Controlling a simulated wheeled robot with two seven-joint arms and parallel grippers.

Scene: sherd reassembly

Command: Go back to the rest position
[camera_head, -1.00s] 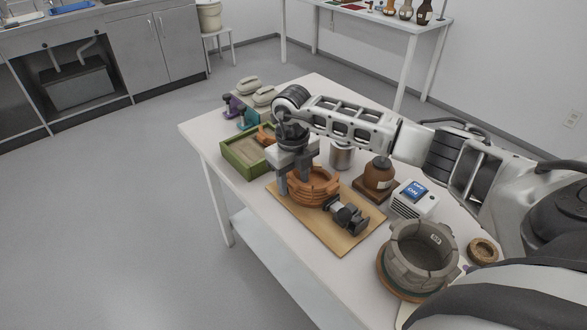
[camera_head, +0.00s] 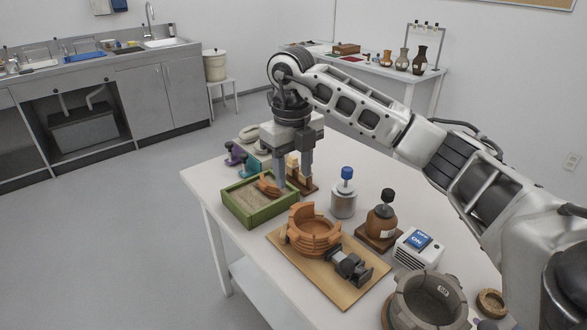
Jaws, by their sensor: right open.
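My right gripper (camera_head: 293,174) hangs above the back part of the table, behind the orange pot and near the right end of the green sand tray. Its two fingers point down, apart, with nothing seen between them. The orange pot (camera_head: 314,236), built of stacked sherds with an uneven rim, stands on a wooden board (camera_head: 310,274). A dark clamp (camera_head: 349,267) lies on the board against its right side. The green tray (camera_head: 232,211) holds sand and an orange sherd (camera_head: 269,185). My left gripper is not in view.
A metal can with a blue-topped tool (camera_head: 344,198), a brown jar (camera_head: 382,223), a white box with a blue ON/OFF switch (camera_head: 417,248) and a large grey pot (camera_head: 429,305) line the table's right side. Purple and teal clamps (camera_head: 241,158) stand at the back left. Open floor lies left.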

